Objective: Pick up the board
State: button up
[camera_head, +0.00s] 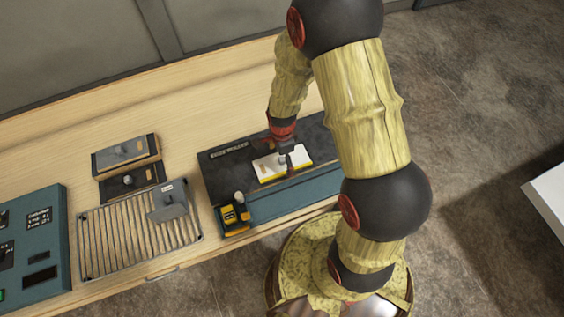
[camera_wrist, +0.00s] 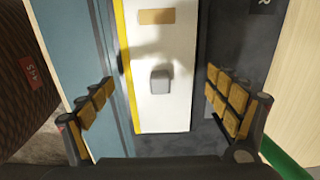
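A white board (camera_head: 301,157) with a yellow edge and a small grey knob lies on the dark top of a bench unit (camera_head: 222,172). In the wrist view the white board (camera_wrist: 160,105) runs lengthwise between my fingers, with the grey knob (camera_wrist: 160,79) near the middle. My gripper (camera_head: 283,150) is above the board and partly covers it in the head view. In the wrist view my gripper (camera_wrist: 163,100) is open, its padded fingers spread on both sides of the board and apart from the knob.
A yellow-and-black device (camera_head: 232,214) stands at the unit's front left corner. Left of it is a slatted rack (camera_head: 120,240) with a grey knobbed plate (camera_head: 168,200). Two more knobbed plates (camera_head: 126,153) lie behind the rack. A teal console (camera_head: 35,245) is at far left.

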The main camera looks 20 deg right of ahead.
jog(key=shift+c, duration=1.2)
jog(key=c, duration=0.5)
jog(key=shift+s, duration=0.25)
jog(key=c, duration=1)
jog(key=shift+f, duration=0.1)
